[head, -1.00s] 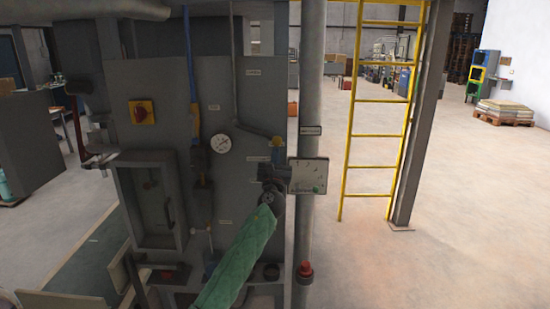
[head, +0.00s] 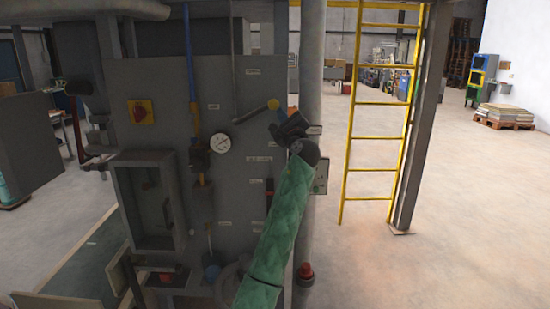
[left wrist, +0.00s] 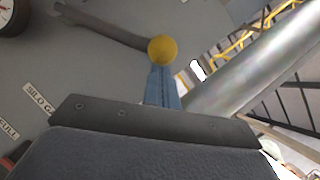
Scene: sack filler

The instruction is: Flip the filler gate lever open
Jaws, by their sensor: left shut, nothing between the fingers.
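The gate lever (head: 254,112) is a grey bar with a yellow ball knob (head: 273,104) on the panel of the grey filler cabinet. It slopes up to the right from its pivot. The lever also shows in the left wrist view (left wrist: 105,27), with its yellow knob (left wrist: 162,50) right at the tips of my blue fingers. My left gripper (head: 286,116) is shut and empty, just below and right of the knob. It looks to be against the knob, though exact contact is hard to tell. My right gripper is not in view.
A vertical grey pipe (head: 311,75) stands close behind my left wrist. A yellow ladder (head: 382,103) is farther right, with open floor beyond.

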